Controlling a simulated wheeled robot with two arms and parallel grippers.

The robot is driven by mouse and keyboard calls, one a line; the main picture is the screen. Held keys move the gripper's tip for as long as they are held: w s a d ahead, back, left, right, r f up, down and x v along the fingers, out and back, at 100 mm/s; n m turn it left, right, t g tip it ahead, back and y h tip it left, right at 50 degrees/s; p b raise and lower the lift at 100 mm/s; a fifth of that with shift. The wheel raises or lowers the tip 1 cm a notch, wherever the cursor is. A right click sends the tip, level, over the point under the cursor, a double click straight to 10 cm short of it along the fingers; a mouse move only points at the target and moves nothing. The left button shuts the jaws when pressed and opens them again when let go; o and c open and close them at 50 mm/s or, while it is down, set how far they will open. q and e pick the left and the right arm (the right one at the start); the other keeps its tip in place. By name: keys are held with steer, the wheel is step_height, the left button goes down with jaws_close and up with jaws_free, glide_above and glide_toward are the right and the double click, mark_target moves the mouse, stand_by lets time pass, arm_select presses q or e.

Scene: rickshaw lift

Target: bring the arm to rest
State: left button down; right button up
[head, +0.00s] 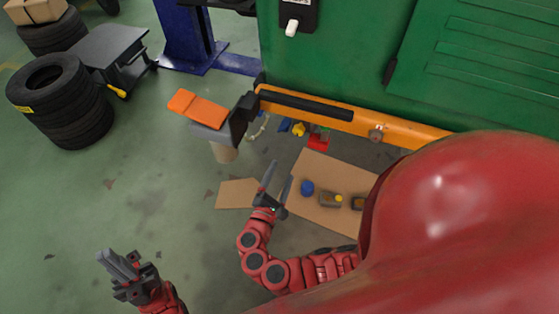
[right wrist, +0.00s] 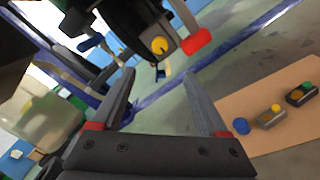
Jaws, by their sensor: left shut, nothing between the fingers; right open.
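My left gripper (head: 118,265) is at the lower left of the head view, above open green floor. Its fingers are together with nothing between them. My right gripper (head: 277,178) is near the middle of the head view, left of the cardboard sheet, with its two fingers apart. In the right wrist view the right gripper (right wrist: 157,72) shows as two spread grey fingers with nothing held between them. The red arm behind it is bent.
A green cabinet (head: 330,65) with an orange bar (head: 310,110) stands ahead. The cardboard sheet (head: 318,225) holds a blue cap (head: 307,188) and small button boxes (head: 330,200). Stacked tyres (head: 60,105) stand at left. An orange pad (head: 197,107) is near the bar.

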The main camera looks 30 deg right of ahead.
steer(key=shift+s+a, duration=0.3)
stand_by(0.4)
